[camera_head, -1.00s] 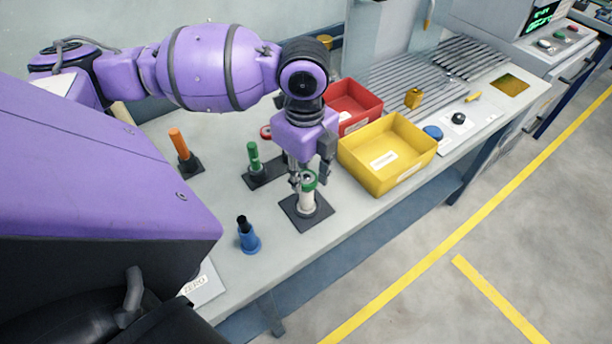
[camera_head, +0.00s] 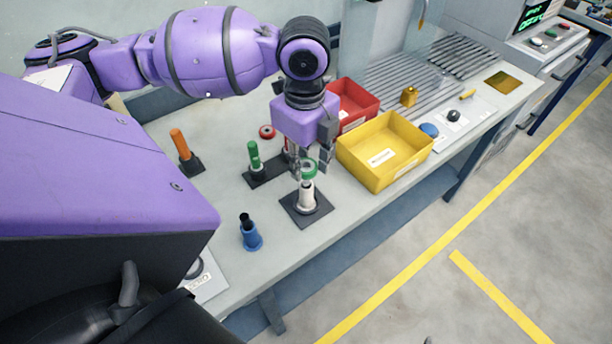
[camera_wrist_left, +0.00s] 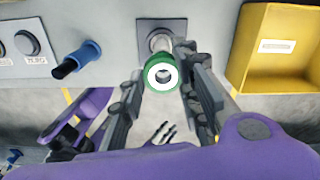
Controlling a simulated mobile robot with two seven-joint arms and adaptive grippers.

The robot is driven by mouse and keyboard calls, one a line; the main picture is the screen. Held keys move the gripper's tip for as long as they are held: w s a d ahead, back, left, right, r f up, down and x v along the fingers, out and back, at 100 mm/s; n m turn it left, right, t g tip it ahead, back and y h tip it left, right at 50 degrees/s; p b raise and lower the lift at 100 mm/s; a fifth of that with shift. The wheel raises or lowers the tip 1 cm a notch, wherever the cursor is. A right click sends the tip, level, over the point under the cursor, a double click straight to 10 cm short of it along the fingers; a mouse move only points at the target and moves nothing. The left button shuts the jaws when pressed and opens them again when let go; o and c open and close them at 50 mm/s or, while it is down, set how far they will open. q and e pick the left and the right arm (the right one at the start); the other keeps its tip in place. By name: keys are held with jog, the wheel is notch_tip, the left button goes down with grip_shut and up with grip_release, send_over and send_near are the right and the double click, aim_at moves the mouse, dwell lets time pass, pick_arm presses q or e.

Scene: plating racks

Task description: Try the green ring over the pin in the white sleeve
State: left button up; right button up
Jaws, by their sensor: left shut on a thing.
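My left gripper (camera_head: 309,162) points down over the dark square base with the white sleeve (camera_head: 306,199). It is shut on the green ring (camera_head: 308,169), which is held just above the pin top in the head view. In the left wrist view, the green ring (camera_wrist_left: 163,73) with its pale inner face sits between the fingers of my left gripper (camera_wrist_left: 162,82). The pin in its sleeve (camera_wrist_left: 161,42) shows partly behind the ring. Whether ring and pin are in line is hard to tell. My right gripper is not clearly in view.
A green peg (camera_head: 254,156) on a dark base stands close by on the left, with an orange peg (camera_head: 180,145) farther left. A yellow bin (camera_head: 375,176) and a red bin (camera_head: 352,101) stand right and behind.

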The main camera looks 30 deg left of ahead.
pick_arm(q)
jog(key=shift+r, duration=1.65)
